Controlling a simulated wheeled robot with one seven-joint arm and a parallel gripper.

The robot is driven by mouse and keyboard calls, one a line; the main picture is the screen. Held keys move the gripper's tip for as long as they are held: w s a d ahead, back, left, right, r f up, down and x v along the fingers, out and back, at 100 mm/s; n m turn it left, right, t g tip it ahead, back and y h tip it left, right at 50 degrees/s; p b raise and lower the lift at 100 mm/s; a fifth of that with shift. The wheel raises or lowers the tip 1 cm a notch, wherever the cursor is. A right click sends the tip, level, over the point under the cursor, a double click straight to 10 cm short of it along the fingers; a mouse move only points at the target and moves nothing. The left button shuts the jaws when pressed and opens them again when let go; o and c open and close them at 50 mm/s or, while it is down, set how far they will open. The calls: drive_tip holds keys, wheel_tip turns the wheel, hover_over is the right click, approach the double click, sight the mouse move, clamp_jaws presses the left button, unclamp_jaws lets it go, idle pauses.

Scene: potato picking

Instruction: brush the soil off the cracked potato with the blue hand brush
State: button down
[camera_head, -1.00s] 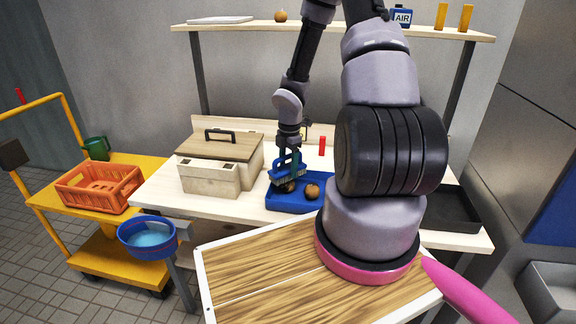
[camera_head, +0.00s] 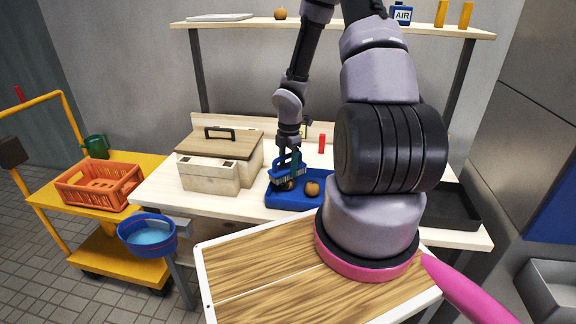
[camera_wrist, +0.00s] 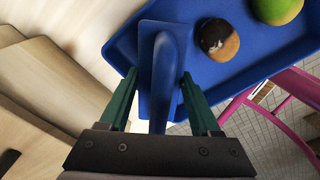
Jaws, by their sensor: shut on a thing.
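My gripper (camera_head: 289,158) is shut on the blue hand brush (camera_head: 284,169), also seen in the wrist view (camera_wrist: 165,70) between my green fingers. The brush is bristles down over the left part of the blue tray (camera_head: 290,203). A brown potato (camera_head: 289,186) lies under or against the bristles, mostly hidden by them; the wrist view hides it behind the brush. Another potato (camera_head: 312,189) lies to its right. In the wrist view a tan potato with a dark patch (camera_wrist: 218,40) and a green one (camera_wrist: 276,9) lie in the tray. No crack is readable.
A wooden box (camera_head: 212,172) with a black-handled lid stands left of the tray. A dark tray (camera_head: 455,212) lies at the right of the table. An orange crate (camera_head: 99,184) sits on the yellow cart. A blue bowl (camera_head: 146,234) stands at front left.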

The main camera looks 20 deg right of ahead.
drive_tip(key=shift+f, duration=0.25)
drive_tip(key=shift+d, duration=0.1)
